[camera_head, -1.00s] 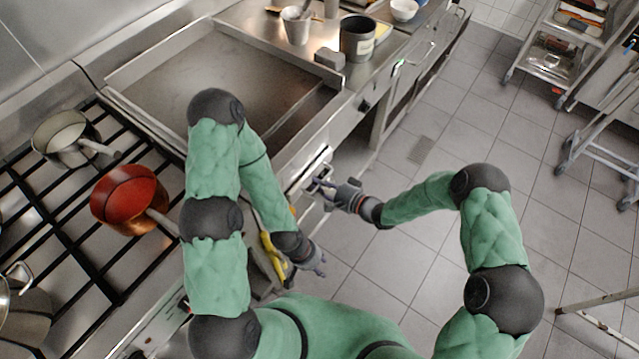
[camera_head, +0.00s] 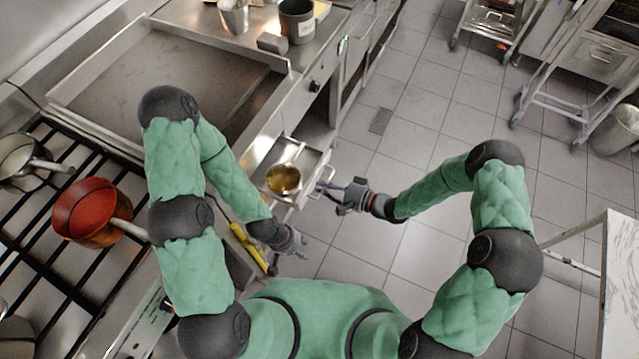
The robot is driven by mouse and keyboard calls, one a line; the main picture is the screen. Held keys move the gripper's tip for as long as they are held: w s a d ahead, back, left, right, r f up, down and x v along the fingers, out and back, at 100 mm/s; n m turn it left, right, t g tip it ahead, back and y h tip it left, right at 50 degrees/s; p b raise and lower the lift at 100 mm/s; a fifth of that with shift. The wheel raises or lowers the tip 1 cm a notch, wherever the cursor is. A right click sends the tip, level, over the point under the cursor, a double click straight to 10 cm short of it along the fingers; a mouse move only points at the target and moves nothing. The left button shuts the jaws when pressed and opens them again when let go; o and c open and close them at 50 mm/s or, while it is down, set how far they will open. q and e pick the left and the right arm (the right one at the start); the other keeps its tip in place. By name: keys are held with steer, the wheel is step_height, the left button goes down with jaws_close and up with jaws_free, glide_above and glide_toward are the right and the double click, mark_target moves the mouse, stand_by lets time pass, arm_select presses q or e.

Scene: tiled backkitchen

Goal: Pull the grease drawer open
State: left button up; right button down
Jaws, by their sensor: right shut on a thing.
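The grease drawer (camera_head: 312,160) stands pulled out from the front of the griddle unit, and its metal tray shows. A round container with yellowish-brown contents (camera_head: 284,178) sits inside it. My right gripper (camera_head: 322,188) is shut on the drawer handle at the drawer's front; the fingers hide most of the handle. My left gripper (camera_head: 300,243) is below the drawer in the picture, apart from it, with its fingers spread and nothing between them.
The flat griddle (camera_head: 175,85) lies behind the drawer. A red pan (camera_head: 85,207) and a grey pan (camera_head: 15,157) stand on the stove at left. A yellow-handled item (camera_head: 246,245) is near my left forearm. The tiled floor (camera_head: 400,240) at right is clear around my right gripper.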

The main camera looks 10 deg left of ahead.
steer(key=c, duration=1.2)
jaws_free()
steer(key=shift+d, duration=0.1)
steer(key=v, duration=1.1)
steer(key=shift+d, duration=0.35)
